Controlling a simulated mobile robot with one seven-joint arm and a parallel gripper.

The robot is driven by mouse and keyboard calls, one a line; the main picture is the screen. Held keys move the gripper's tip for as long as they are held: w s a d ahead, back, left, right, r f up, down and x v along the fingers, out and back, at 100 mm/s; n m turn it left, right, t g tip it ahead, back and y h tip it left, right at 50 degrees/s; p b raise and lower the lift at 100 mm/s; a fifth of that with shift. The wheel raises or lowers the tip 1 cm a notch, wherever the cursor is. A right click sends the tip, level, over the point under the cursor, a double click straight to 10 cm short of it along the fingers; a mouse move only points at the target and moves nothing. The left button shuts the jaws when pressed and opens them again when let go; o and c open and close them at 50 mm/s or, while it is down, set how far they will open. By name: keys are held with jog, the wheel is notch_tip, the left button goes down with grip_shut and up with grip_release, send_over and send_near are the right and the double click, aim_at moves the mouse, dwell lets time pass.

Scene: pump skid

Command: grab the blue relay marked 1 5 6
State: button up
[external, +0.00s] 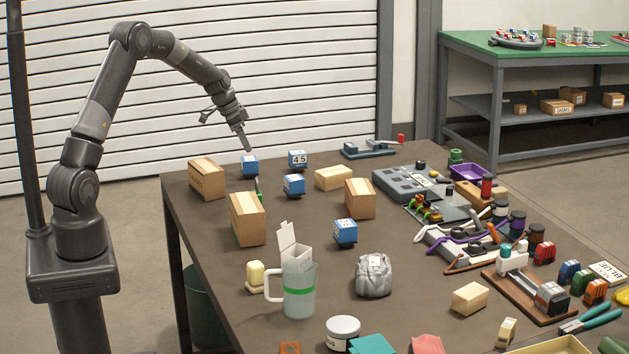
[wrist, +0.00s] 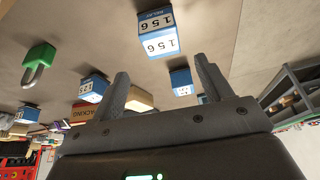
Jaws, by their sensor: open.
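The blue relay marked 1 5 6 (wrist: 157,38) is a blue block with white labelled faces, upper middle in the wrist view. It appears to be the blue relay (external: 250,166) at the table's far left in the external view, where its marking is too small to read. My gripper (external: 246,142) is just above that relay, apart from it, pointing down. In the wrist view its two fingers (wrist: 161,72) are spread with nothing between them, and the relay is beyond the tips.
Similar blue relays stand nearby: one marked 45 (external: 298,159), another (external: 294,184) and one further forward (external: 345,232). Cardboard boxes (external: 206,179) (external: 248,218) stand left of and in front of the relay. A green padlock (wrist: 38,60) lies near it.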

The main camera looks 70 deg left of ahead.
aim_at(250, 158)
jog(key=x, duration=0.7)
jog(key=shift+s+a+f, duration=0.25)
jog(key=shift+s+a, duration=0.1)
jog(key=c, duration=1.1)
jog(key=shift+c, duration=0.2)
jog(key=shift+r, duration=0.15)
